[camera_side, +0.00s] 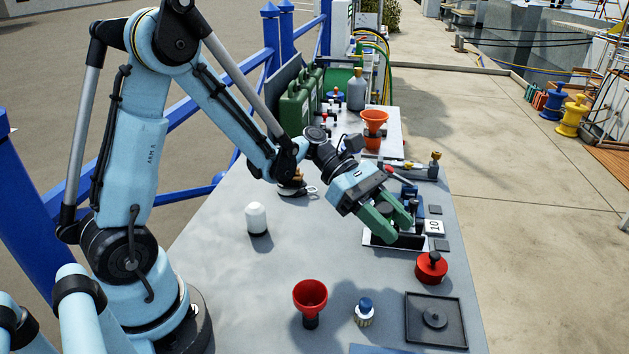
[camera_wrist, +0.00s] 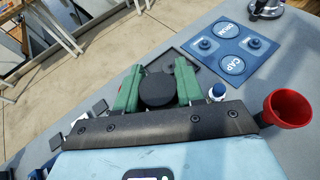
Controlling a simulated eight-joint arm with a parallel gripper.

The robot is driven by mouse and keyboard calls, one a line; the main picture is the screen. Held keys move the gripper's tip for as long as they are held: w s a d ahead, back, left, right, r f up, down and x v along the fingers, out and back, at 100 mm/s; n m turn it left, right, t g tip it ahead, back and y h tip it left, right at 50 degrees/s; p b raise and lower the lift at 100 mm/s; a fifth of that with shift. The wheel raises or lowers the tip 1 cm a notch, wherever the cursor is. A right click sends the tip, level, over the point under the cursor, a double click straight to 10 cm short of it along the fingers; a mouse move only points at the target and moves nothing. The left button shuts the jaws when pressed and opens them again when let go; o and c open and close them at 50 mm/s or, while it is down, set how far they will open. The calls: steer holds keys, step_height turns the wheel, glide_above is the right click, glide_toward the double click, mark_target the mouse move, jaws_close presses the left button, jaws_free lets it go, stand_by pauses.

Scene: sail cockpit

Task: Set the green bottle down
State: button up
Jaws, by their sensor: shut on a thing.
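My gripper (camera_side: 396,226) has green fingers and is shut, tilted down over the right part of the table. In the wrist view its fingers (camera_wrist: 157,90) flank a round black top (camera_wrist: 157,90), which I take to be the green bottle's cap. The bottle's body is mostly hidden, and its green cannot be told from the fingers. In the side view the held thing shows only as a dark patch (camera_side: 400,213) between the fingers. A dark, pale-rimmed tray (camera_side: 378,243) lies below the fingers. Whether the bottle touches anything below cannot be told.
A blue labelled mat (camera_wrist: 233,50) shows in the wrist view. The table's middle is clear.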

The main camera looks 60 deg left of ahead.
steer(key=shift+s+d+f+m+g, duration=0.15)
steer(key=shift+s+f+m+g, duration=0.25)
steer(key=shift+f, duration=1.25)
steer(key=shift+s+d+f+m+g, duration=0.1)
steer(key=shift+s+f+m+g, duration=0.3)
steer(key=shift+f, duration=1.3)
steer(key=shift+s+d+f+m+g, duration=0.15)
steer(key=shift+s+f+m+g, duration=0.25)
steer(key=shift+f, duration=1.25)
steer(key=shift+s, duration=0.1)
steer(key=o, duration=1.1)
